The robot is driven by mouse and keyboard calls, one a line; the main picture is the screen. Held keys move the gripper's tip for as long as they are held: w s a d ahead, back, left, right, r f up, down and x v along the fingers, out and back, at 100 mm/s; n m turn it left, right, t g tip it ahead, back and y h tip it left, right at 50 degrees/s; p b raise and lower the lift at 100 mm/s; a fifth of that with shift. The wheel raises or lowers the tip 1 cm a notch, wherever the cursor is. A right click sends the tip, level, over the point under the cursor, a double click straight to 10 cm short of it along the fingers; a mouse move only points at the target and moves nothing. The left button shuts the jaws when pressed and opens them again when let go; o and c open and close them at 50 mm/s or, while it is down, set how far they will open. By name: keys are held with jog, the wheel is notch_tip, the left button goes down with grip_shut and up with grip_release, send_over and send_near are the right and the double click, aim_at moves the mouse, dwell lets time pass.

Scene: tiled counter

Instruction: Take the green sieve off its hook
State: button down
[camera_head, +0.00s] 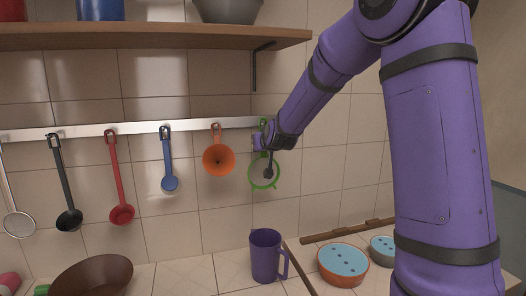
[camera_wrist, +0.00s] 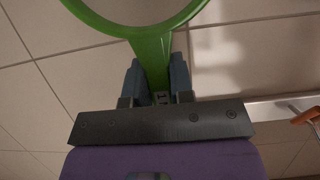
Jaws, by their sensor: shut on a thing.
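The green sieve (camera_head: 278,176) is at the right end of the metal hook rail (camera_head: 90,130), its round rim hanging down in front of the tiled wall. My gripper (camera_head: 265,152) is at its handle, just below the rail end. In the wrist view the sieve's green handle (camera_wrist: 152,58) runs between the two fingers of my gripper (camera_wrist: 154,80), which are shut on it. Whether the handle's loop is still on its hook is hidden behind my gripper and wrist.
An orange funnel (camera_head: 218,160) hangs just left of the sieve. A blue ladle (camera_head: 169,183), red ladle (camera_head: 121,213) and black ladle (camera_head: 69,218) hang farther left. A shelf (camera_head: 150,37) is above. A purple mug (camera_head: 265,255) stands below on the counter, with bowls (camera_head: 342,262) to its right.

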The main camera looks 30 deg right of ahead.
jog(key=s+a, duration=0.1)
jog(key=s, duration=0.8)
jog(key=s+a, duration=0.2)
jog(key=s, duration=0.6)
jog(key=shift+s+a+r, duration=0.15)
jog(key=shift+s+a, duration=0.15)
jog(key=shift+s, duration=0.05)
